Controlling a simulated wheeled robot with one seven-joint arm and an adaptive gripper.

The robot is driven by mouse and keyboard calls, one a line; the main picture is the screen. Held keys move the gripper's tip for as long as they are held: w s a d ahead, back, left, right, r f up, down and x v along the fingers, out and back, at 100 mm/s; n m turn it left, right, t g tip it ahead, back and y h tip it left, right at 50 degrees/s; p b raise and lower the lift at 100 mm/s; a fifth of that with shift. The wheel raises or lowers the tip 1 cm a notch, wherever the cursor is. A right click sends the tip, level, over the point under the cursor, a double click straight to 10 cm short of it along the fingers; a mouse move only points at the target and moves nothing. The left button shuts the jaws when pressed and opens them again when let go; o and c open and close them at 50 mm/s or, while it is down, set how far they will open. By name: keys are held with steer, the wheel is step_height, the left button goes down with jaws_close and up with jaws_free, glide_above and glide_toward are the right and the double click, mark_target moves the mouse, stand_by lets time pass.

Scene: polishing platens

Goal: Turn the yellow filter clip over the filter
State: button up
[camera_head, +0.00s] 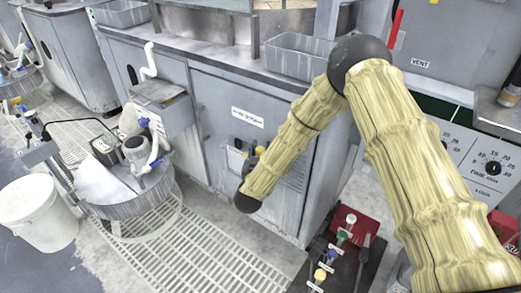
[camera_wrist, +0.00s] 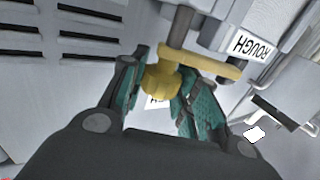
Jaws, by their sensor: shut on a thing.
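The yellow filter clip (camera_wrist: 205,63) shows in the wrist view as a flat yellow bar, with a rounded yellow knob (camera_wrist: 161,82) at its left end. My gripper (camera_wrist: 163,88) is shut on this knob, one teal-padded finger on each side. A brown-grey rod (camera_wrist: 181,27) rises from the clip. A grey fitting (camera_wrist: 213,33) lies behind the bar; I cannot tell whether it is the filter. In the head view, small yellow parts (camera_head: 238,143) show on the cabinet front beside the end of my arm, and my gripper is mostly hidden there.
The grey cabinet (camera_head: 215,160) carries a ROUGH label (camera_wrist: 258,47) near the clip. A red box with coloured knobs (camera_head: 352,226) stands low at right. Floor grating (camera_head: 190,255) lies in front.

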steer(key=m+g+h, duration=0.1)
steer(key=m+h, duration=0.1)
steer(key=h, duration=0.1)
steer(key=m+g+h, duration=0.2)
steer(key=m+h, duration=0.1)
steer(key=h, duration=0.1)
steer(key=shift+a+p, duration=0.1)
steer(key=shift+p, duration=0.25)
steer(key=shift+h, duration=0.3)
steer(key=o, duration=1)
steer(key=v, duration=1.2)
steer(key=shift+w+r, duration=0.1)
steer(key=shift+r, duration=0.1)
